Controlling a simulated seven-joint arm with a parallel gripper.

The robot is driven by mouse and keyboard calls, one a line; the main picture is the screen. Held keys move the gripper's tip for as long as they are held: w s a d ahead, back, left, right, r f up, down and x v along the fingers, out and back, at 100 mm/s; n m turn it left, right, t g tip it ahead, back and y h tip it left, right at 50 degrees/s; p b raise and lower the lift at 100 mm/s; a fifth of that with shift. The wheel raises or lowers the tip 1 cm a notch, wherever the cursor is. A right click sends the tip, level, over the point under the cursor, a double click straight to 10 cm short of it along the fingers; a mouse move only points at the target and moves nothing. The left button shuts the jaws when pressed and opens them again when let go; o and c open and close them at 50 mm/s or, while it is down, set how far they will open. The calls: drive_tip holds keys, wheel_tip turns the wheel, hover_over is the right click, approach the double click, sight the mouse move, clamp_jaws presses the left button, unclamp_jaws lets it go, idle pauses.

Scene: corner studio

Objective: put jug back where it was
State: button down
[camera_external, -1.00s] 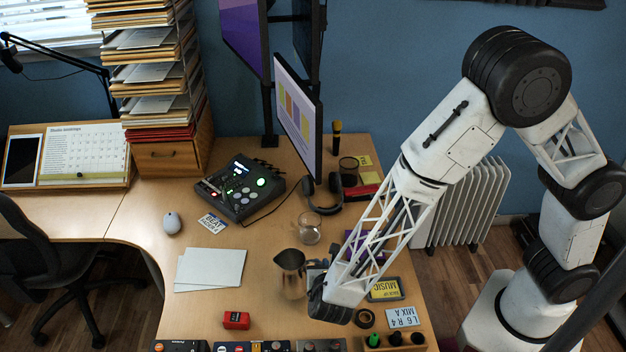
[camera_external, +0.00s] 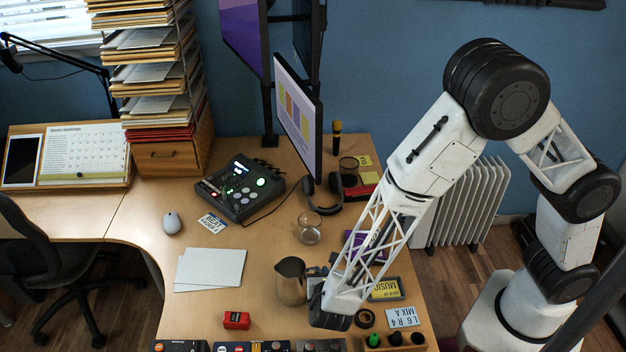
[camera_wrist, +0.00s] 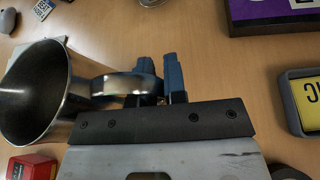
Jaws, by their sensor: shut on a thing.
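The metal jug (camera_external: 291,282) is upright over the right part of the desk in the external view, a little left of my gripper (camera_external: 318,283). In the wrist view the jug (camera_wrist: 36,92) is at the left with its open mouth showing. My gripper's blue fingers (camera_wrist: 161,84) are shut on the jug's handle (camera_wrist: 112,86). I cannot tell for sure whether the jug's base touches the desk.
A small red box (camera_external: 236,320) lies front left of the jug. White sheets (camera_external: 210,269) lie to its left, and a glass (camera_external: 309,229) stands behind it. Pedals (camera_external: 250,346) line the front. A yellow-labelled case (camera_external: 386,289) is at right. Desk around the jug's left is clear.

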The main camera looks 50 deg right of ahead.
drive_tip(key=shift+f, duration=0.1)
drive_tip(key=c, duration=1.2)
unclamp_jaws()
drive_tip(key=shift+o, duration=0.2)
drive_tip(key=v, duration=1.2)
